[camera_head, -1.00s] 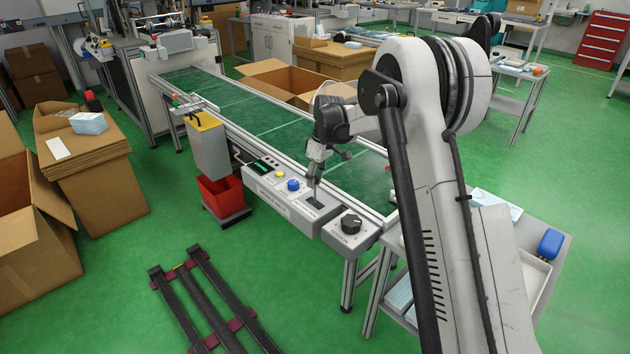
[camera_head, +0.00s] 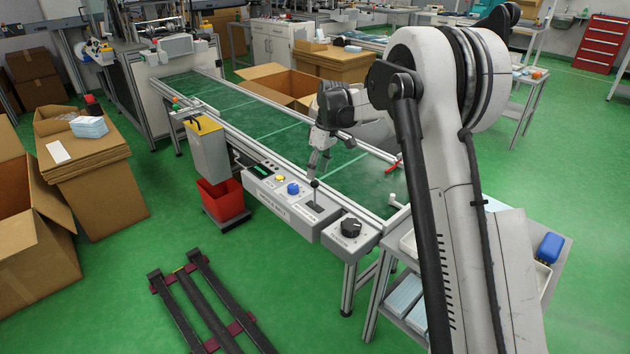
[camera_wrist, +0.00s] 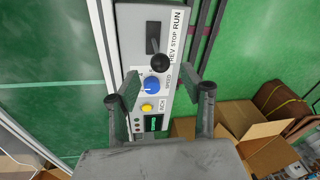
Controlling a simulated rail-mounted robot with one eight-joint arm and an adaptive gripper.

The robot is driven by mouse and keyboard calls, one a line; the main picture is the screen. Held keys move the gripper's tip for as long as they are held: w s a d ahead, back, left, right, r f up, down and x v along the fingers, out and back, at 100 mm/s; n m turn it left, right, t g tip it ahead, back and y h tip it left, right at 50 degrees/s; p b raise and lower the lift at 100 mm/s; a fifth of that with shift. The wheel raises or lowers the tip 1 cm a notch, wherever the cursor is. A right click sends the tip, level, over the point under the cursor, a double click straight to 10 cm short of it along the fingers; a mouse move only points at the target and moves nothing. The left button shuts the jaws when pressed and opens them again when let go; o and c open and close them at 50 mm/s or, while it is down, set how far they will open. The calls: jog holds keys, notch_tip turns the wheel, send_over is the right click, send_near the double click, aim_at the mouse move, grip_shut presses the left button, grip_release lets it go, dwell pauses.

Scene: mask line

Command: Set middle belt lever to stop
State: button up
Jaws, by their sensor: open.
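The lever (camera_head: 315,184) is a thin shaft with a black ball knob on the grey belt control box (camera_head: 275,202). It also shows in the wrist view (camera_wrist: 161,63), rising from a dark slot beside the label REV STOP RUN. There the knob appears alongside REV, but the angled view leaves its exact setting unclear. My gripper (camera_head: 318,166) is just above the knob in the head view. In the wrist view my gripper (camera_wrist: 162,95) has its fingers spread wide, with the knob beyond the gap and nothing between the fingertips.
A blue knob (camera_wrist: 151,83) and a yellow button (camera_wrist: 147,107) sit beside the lever. The green belt (camera_head: 275,125) runs behind. A red bin (camera_head: 222,199) stands below.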

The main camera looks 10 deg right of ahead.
notch_tip(320, 180, up, 7)
jog(key=d, duration=0.1)
jog(key=shift+d, duration=0.1)
dwell(0.3)
jog(key=s+r+m+t+h+p, duration=0.1)
jog(key=s+r+m+t+p, duration=0.3)
jog(key=s+r, duration=1.45)
jog(key=s+f+m+t+p, duration=0.1)
jog(key=s+f+m+p, duration=0.1)
jog(key=s, duration=1)
jog(key=s+f+m+t+h+p, duration=0.1)
jog(key=s+f+m+t+p, duration=0.1)
jog(key=s, duration=1.1)
jog(key=shift+s+d+m+p, duration=0.3)
jog(key=shift+m+p, duration=0.1)
jog(key=shift+p, duration=0.3)
